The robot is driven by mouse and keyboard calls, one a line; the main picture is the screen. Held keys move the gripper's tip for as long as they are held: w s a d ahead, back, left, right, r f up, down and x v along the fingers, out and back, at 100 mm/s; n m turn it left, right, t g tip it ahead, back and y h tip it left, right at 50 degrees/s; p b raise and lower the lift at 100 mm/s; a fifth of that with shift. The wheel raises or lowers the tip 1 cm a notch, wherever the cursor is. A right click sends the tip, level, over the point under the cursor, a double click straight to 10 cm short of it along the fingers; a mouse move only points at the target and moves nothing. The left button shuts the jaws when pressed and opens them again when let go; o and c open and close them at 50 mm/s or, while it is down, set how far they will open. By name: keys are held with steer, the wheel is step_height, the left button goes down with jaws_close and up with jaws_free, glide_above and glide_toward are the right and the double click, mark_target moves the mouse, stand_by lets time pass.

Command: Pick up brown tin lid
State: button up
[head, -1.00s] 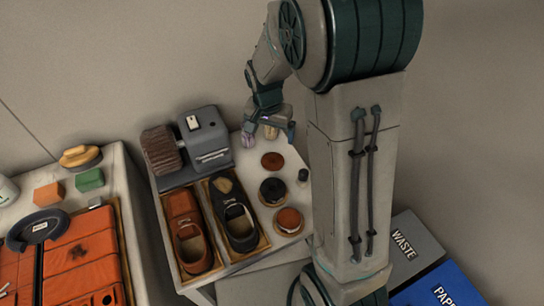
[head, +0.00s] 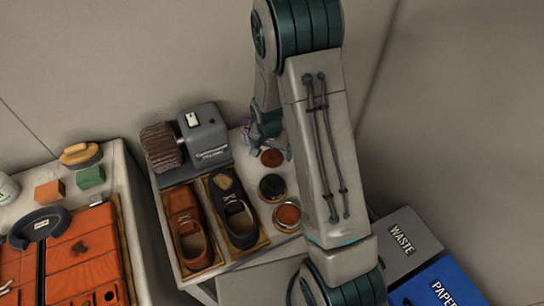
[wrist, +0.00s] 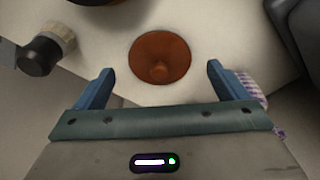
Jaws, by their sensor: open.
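The brown tin lid (head: 272,158) is a flat reddish-brown disc lying on the light bench top. My gripper (wrist: 159,72) is open, with one blue finger on each side of the lid and clear space between. In the head view my gripper (head: 268,146) hangs close to the lid at the bench's back. No contact with the lid shows.
A dark tin (head: 272,187) and an open brown tin (head: 287,216) stand in front of the lid. A grey polishing machine (head: 205,135) and shoes in trays are to the left. In the wrist view, a dark-ended item (wrist: 38,55) and purple striped cloth (wrist: 246,88) lie nearby.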

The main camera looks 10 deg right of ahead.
steer(key=shift+w+d+f, duration=0.1)
steer(key=shift+w+f, duration=0.05)
steer(key=shift+f, duration=0.7)
steer(key=c, duration=1)
steer(key=shift+c, duration=0.2)
steer(key=shift+r, duration=0.15)
